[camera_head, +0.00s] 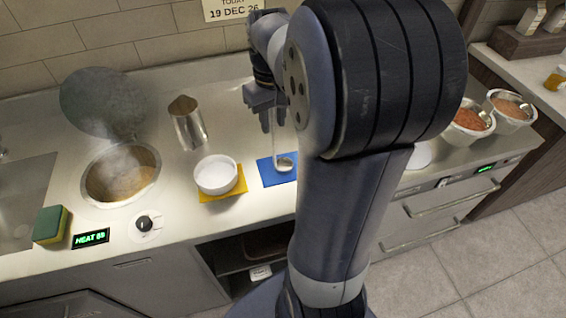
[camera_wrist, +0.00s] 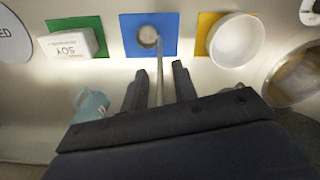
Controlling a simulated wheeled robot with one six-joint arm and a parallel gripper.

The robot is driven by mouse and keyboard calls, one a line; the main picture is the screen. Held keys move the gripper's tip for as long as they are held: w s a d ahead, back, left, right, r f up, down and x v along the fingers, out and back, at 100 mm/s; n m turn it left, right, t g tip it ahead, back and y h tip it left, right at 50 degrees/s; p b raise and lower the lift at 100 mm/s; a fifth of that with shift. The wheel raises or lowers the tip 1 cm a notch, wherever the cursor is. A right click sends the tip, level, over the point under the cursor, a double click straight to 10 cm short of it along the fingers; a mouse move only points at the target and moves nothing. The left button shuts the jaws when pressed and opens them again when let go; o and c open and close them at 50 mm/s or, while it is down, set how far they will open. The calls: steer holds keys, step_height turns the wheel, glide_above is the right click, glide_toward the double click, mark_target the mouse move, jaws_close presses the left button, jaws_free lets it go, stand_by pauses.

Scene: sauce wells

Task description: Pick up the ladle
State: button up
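The ladle has a small round metal cup (camera_head: 285,164) that rests over a blue mat (camera_head: 268,177), with its thin handle rising toward my gripper (camera_head: 272,121). In the wrist view the ladle cup (camera_wrist: 148,37) is over the blue mat (camera_wrist: 130,24). The handle runs down the picture between the two dark fingers of my gripper (camera_wrist: 159,76). A gap shows on each side of the handle, so the fingers are open and appear not to touch it. The handle's far end is hidden behind the gripper body.
A white bowl (camera_head: 215,174) stands on a yellow mat (camera_head: 239,190), left of the blue mat. A steaming pot well (camera_head: 122,172), metal jug (camera_head: 187,122) and sponge (camera_head: 50,224) are farther left.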

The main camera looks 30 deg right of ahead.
jaws_close()
step_height(320, 180, up, 10)
steer(key=shift+r, duration=0.1)
stand_by(0.5)
